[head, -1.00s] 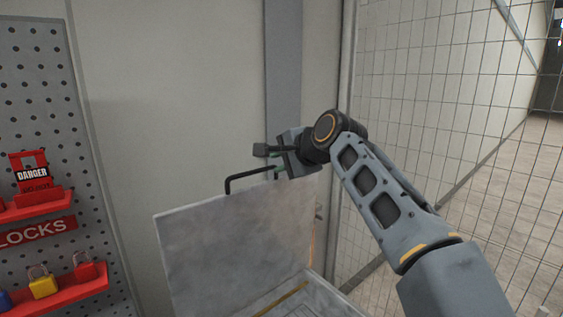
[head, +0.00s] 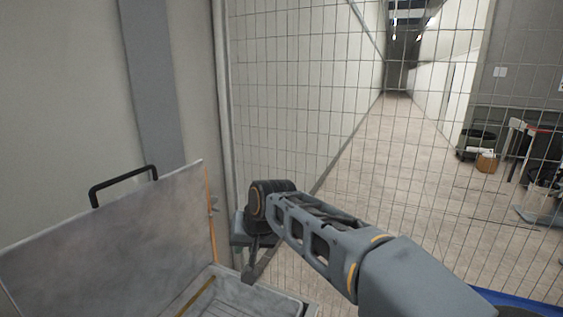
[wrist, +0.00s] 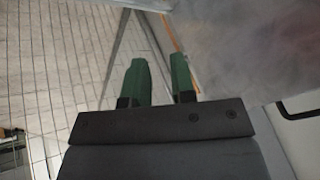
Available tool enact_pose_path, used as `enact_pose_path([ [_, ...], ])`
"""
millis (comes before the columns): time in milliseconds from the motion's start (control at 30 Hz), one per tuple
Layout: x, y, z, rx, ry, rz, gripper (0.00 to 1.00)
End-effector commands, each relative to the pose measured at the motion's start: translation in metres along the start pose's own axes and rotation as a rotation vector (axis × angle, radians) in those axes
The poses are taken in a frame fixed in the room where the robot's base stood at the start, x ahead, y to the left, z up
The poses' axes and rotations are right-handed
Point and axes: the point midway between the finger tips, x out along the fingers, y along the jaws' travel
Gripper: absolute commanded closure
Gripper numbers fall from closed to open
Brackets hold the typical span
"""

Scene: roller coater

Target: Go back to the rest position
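My gripper (head: 252,258) hangs at the end of my bent arm in the head view, pointing down, right of a raised grey metal lid (head: 120,250). Its fingertips are hard to make out there. In the wrist view the two green fingers of my gripper (wrist: 160,80) stand apart with an empty gap between them, so it is open and holds nothing. The lid's black handle (head: 122,184) is free and well to the left of the gripper. It also shows at the right edge of the wrist view (wrist: 299,107).
The lid stands open over a grey metal box (head: 235,290) close below my gripper. A wire mesh fence (head: 300,90) stands behind the arm, with a tiled floor (head: 390,180) beyond it. A wooden-brown box (head: 487,162) is far right behind the mesh.

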Motion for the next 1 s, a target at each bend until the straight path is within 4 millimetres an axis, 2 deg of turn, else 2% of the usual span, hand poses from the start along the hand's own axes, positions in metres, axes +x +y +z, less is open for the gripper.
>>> enact_pose_path([
  [33,-0.005,0.028,0.018,-0.018,-0.012,0.043,0.77],
  [200,-0.016,0.109,0.087,-0.069,-0.068,0.173,0.77],
  [300,-0.024,0.147,0.130,-0.065,-0.092,0.234,0.77],
  [400,-0.031,0.176,0.168,-0.027,-0.103,0.285,0.77],
  [500,-0.038,0.195,0.193,0.023,-0.092,0.321,0.77],
  [600,-0.048,0.205,0.204,0.066,-0.061,0.342,0.77],
  [733,-0.062,0.212,0.202,0.102,-0.008,0.362,0.77],
  [1000,-0.066,0.217,0.202,0.122,0.003,0.371,0.77],
])
